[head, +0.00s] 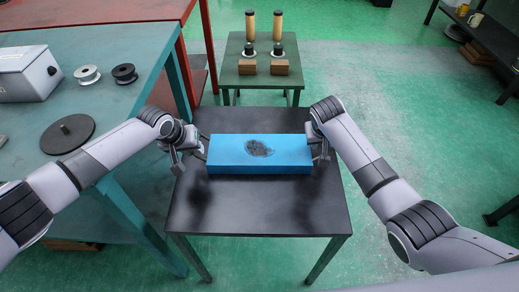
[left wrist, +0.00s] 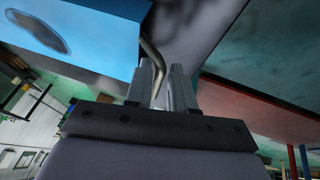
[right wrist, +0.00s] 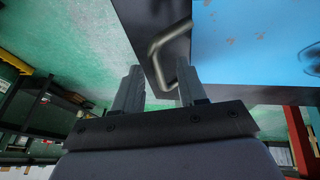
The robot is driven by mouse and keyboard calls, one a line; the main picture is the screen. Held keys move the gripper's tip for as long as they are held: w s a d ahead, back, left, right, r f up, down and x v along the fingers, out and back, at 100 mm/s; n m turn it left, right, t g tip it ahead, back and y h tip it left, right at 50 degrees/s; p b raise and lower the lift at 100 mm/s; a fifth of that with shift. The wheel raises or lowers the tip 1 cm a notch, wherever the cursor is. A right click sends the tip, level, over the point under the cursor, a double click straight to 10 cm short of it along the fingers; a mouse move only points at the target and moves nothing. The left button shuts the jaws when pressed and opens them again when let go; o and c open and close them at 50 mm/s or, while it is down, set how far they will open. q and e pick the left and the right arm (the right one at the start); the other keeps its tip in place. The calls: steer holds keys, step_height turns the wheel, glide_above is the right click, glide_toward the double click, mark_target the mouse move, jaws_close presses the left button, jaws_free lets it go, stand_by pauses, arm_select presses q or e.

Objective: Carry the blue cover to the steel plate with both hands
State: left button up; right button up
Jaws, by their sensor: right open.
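The blue cover (head: 228,155) is a long blue box with a dark oval patch on top. It lies on the black table (head: 260,220), with a bent metal handle at each end. My left gripper (head: 197,153) is at the cover's left end. In the left wrist view its fingers (left wrist: 161,88) are close together around the left handle (left wrist: 150,52). My right gripper (head: 319,153) is at the right end. In the right wrist view its fingers (right wrist: 157,90) are apart, with the right handle (right wrist: 158,48) ahead of the gap. I cannot make out a steel plate.
A small green table (head: 230,74) behind holds wooden blocks and upright cylinders. The teal bench (head: 110,45) at left carries a grey box (head: 25,78), two spools and a dark disc (head: 67,133). The black table's front is bare. Green floor is clear at right.

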arm_select(q)
steer(key=shift+x, duration=1.6)
arm_select(e)
steer(key=shift+x, duration=1.6)
arm_select(q)
steer(key=c, duration=0.4)
arm_select(e)
steer(key=c, duration=0.4)
arm_select(q)
jaws_close()
arm_select(e)
jaws_close()
